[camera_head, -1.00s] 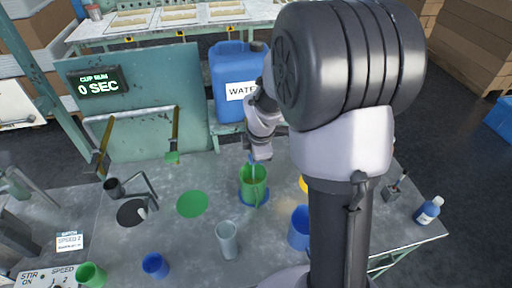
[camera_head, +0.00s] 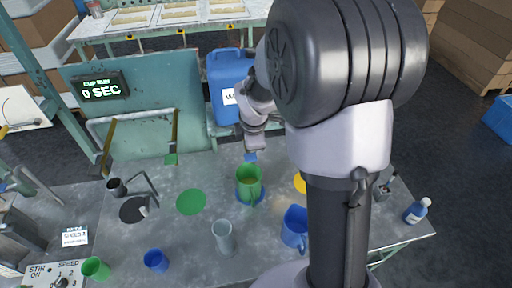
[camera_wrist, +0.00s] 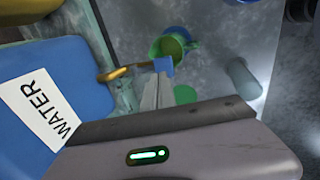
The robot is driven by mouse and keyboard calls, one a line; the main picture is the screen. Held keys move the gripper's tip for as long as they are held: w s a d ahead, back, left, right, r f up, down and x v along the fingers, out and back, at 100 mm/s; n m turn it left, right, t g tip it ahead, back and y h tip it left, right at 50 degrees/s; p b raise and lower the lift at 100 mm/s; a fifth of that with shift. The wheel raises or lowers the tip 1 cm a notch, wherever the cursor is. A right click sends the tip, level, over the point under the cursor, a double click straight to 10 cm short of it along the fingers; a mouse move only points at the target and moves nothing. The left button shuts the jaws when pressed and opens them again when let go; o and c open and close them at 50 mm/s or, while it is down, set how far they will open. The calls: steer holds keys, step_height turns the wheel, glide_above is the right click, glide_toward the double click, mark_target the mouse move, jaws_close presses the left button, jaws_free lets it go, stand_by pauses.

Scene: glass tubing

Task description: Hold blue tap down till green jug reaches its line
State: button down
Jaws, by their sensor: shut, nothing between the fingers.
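The green jug (camera_head: 247,186) stands upright on a blue disc (camera_head: 241,199) on the bench; it also shows in the wrist view (camera_wrist: 187,36). Its fill line and level cannot be made out. The blue tap (camera_wrist: 163,64) is at the end of a brass spout (camera_wrist: 115,74) beside the blue water container (camera_wrist: 45,75). My gripper (camera_wrist: 159,80) is shut and empty, its fingertips right at the blue tap; whether they touch or press it cannot be told. In the head view my gripper (camera_head: 253,150) is just behind and above the jug.
A grey cup (camera_head: 224,238), a blue jug (camera_head: 294,228) and small green (camera_head: 96,268) and blue (camera_head: 156,260) cups stand nearer. A green disc (camera_head: 191,201) lies bare.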

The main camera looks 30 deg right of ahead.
steer(key=w+p+v, duration=0.1)
steer(key=v, duration=0.8)
steer(key=shift+w+d+r+p, duration=0.3)
steer(key=shift+r, duration=0.1)
steer(key=s+a+f+m+t+y+b, duration=0.1)
steer(key=s+a+f+m+b, duration=0.3)
steer(key=s+a+m+b, duration=0.3)
steer(key=s+a+f+m+t+y+b, duration=0.1)
steer(key=s+a+f+m+y+b, duration=0.1)
steer(key=s+a+f+m+b, duration=0.2)
steer(key=s+a+m+b, duration=0.3)
steer(key=s+m+b, duration=0.2)
steer(key=s+m, duration=0.3)
steer(key=shift+s+b, duration=0.35)
steer(key=shift+s, duration=1.15)
